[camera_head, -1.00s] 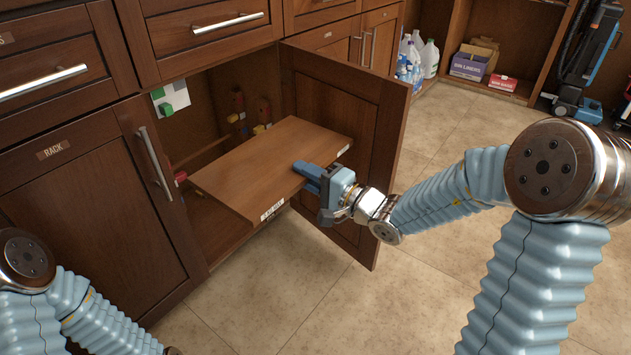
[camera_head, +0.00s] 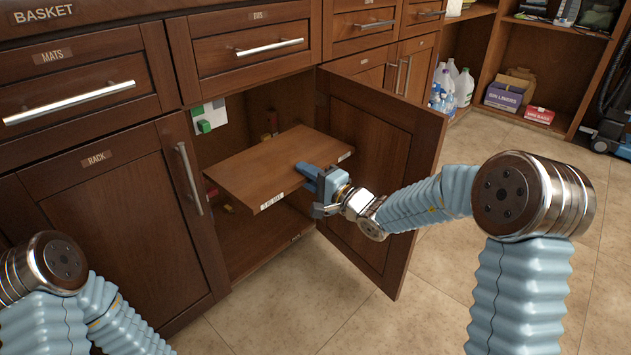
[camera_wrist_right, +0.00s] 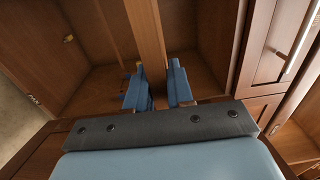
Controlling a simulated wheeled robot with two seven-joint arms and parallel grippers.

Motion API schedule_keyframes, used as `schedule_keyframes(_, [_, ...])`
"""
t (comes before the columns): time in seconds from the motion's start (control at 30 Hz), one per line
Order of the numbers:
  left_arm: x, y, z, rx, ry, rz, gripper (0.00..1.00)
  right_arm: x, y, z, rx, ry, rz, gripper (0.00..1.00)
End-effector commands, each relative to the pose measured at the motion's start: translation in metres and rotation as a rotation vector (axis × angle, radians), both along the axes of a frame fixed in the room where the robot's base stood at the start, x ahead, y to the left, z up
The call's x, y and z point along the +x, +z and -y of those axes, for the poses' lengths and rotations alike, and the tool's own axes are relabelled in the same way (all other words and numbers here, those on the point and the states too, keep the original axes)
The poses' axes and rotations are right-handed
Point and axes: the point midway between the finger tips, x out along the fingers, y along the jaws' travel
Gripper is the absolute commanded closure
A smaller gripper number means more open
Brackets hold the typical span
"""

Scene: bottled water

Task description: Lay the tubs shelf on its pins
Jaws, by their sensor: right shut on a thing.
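The shelf is a flat brown wooden board (camera_head: 262,168) with a white label on its front edge. In the head view it is held roughly flat at the open cabinet's mouth, partly inside, its right end near the open door. My right gripper (camera_head: 313,180) is shut on its front edge, right of the label. In the right wrist view the board (camera_wrist_right: 147,35) runs away between the fingers (camera_wrist_right: 160,90). My left gripper is out of view.
The cabinet door (camera_head: 372,160) stands open to the right of the shelf. A green block (camera_head: 204,126) shows on a white panel at the back left. The tiled floor in front is free.

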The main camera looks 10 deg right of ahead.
Motion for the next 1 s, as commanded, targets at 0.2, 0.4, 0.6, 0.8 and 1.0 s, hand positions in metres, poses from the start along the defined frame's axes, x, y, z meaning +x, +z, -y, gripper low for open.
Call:
schedule_keyframes(0.2, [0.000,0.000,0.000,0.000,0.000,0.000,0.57,0.021,0.002,-0.013,0.003,0.001,0.004,1.00])
schedule_keyframes(0.4, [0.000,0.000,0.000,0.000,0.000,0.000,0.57,0.040,0.002,-0.024,0.003,0.001,0.005,1.00])
schedule_keyframes(0.6, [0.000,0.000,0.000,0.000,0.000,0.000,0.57,0.058,0.002,-0.036,0.002,0.002,0.005,1.00])
schedule_keyframes(0.8, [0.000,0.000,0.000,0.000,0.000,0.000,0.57,0.077,0.002,-0.047,0.002,0.001,0.005,1.00])
schedule_keyframes(1.0, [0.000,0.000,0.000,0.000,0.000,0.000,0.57,0.096,0.002,-0.058,0.003,0.001,0.005,1.00])
